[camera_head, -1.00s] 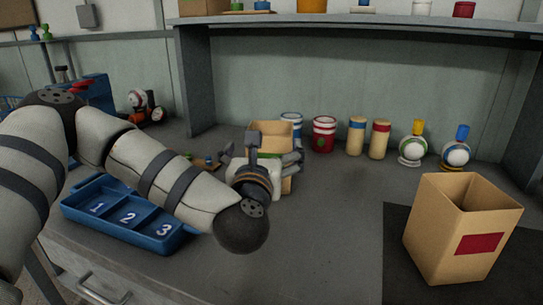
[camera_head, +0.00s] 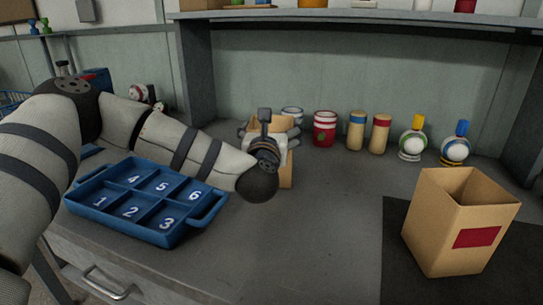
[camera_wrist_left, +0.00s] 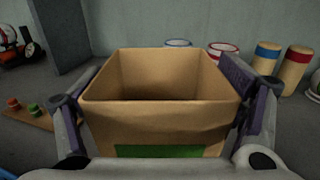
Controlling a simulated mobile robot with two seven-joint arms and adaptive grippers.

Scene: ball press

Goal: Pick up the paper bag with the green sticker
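The tan paper bag with the green sticker stands open-topped on the bench; in the left wrist view the bag (camera_wrist_left: 160,122) fills the middle, its green sticker (camera_wrist_left: 158,151) low on the near wall. In the head view the same bag (camera_head: 286,176) is mostly hidden behind my left gripper (camera_head: 272,135). In the left wrist view the fingers of my left gripper (camera_wrist_left: 167,62) lie along both sides of the bag, very close to its walls; firm contact is not clear. It looks open around the bag. My right gripper is not in view.
Another paper bag with a red sticker (camera_head: 461,222) stands on a dark mat (camera_head: 392,235) at right. A blue numbered tray (camera_head: 147,206) lies at left under my arm. A red-and-white can (camera_head: 325,128) and several bottles stand behind. The bench centre is clear.

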